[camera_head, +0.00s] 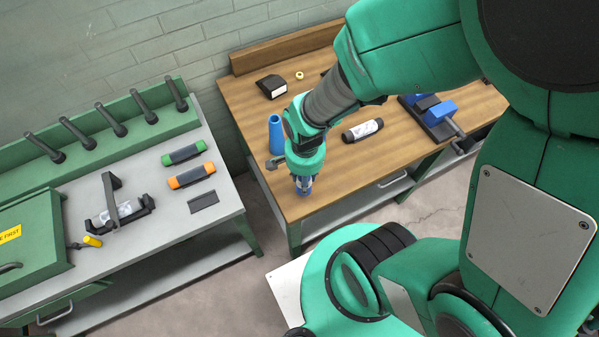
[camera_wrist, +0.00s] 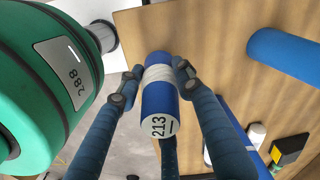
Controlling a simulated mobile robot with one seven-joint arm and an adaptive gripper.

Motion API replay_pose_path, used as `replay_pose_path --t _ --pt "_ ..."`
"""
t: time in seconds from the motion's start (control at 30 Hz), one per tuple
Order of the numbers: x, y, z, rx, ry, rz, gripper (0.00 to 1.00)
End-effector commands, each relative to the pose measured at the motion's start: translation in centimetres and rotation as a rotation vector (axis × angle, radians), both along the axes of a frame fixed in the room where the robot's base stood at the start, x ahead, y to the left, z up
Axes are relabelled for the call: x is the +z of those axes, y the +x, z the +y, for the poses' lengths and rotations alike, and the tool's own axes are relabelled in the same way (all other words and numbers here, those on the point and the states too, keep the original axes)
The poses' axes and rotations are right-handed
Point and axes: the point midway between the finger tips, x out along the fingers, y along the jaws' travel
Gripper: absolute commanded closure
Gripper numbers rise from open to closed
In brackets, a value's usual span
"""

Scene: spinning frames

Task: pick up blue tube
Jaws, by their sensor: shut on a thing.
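A blue tube (camera_wrist: 158,100) with a white band and the number 213 on its pale end sits between my fingers in the wrist view. My gripper (camera_wrist: 157,82) is shut on it, with fingers on both sides and another finger below. In the head view my gripper (camera_head: 304,186) points down over the near left part of the wooden bench (camera_head: 340,185). Only a bit of blue shows at its fingertips there. I cannot tell whether the tube touches the bench top.
A blue tapered bottle (camera_head: 276,135) stands close left of my gripper. A black-and-white tube (camera_head: 362,130), a black device (camera_head: 271,87) and a blue vise (camera_head: 433,114) are on the bench. The left bench holds green (camera_head: 184,152) and orange (camera_head: 191,175) tubes.

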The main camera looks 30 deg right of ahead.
Motion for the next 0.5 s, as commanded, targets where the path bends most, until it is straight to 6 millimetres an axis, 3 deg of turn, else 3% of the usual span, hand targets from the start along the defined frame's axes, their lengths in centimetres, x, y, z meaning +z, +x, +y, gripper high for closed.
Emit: replay_pose_path --t 0.5 --pt "1.1 -10.5 0.0 0.000 0.000 -0.002 0.89"
